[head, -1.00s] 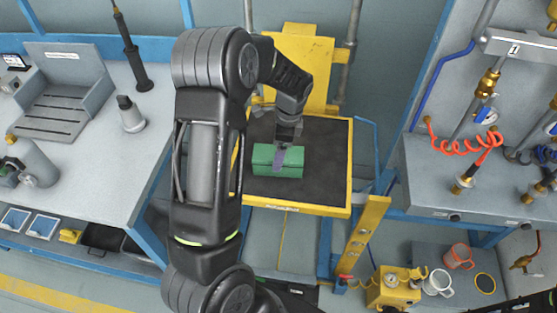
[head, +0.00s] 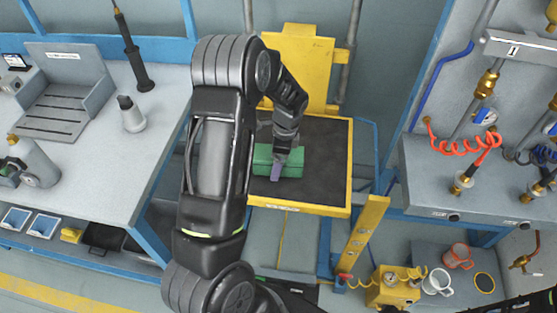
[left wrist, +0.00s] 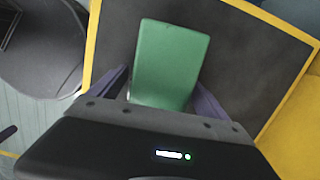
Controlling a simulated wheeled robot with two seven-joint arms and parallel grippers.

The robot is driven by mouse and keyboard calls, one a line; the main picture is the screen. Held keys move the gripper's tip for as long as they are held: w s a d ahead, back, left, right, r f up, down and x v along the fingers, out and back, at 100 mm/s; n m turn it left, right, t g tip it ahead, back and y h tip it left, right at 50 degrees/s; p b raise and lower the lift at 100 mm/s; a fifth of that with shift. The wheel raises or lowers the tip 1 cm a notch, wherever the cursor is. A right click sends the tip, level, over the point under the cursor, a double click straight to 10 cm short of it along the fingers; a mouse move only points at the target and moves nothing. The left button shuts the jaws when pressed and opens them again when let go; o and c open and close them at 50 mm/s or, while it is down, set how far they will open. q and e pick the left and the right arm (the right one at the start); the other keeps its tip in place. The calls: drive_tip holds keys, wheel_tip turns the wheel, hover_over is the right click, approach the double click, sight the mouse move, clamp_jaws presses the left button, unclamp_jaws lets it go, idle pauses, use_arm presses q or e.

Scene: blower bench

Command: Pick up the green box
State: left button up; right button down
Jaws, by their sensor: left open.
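The green box (head: 294,160) sits on the dark mat of a yellow-framed platform in the head view. My left gripper (head: 277,168) is over it, pointing down, and hides part of the box. In the left wrist view the green box (left wrist: 170,62) lies between the two open purple fingers of my left gripper (left wrist: 160,92). Gaps show beside the box, wider on the right. I cannot tell whether the fingers touch it. My right gripper is not in view.
The yellow-edged platform (head: 330,180) has bare mat to the right of the box. A grey bench (head: 90,175) stands on the left. A panel (head: 430,180) with gauges and red coiled hose is on the right. A yellow post (head: 362,238) rises at the platform's front right.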

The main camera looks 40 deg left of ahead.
use_arm(q)
drive_tip(key=shift+c, duration=0.4)
clamp_jaws()
idle(0.7)
drive_tip(key=shift+r, duration=0.1)
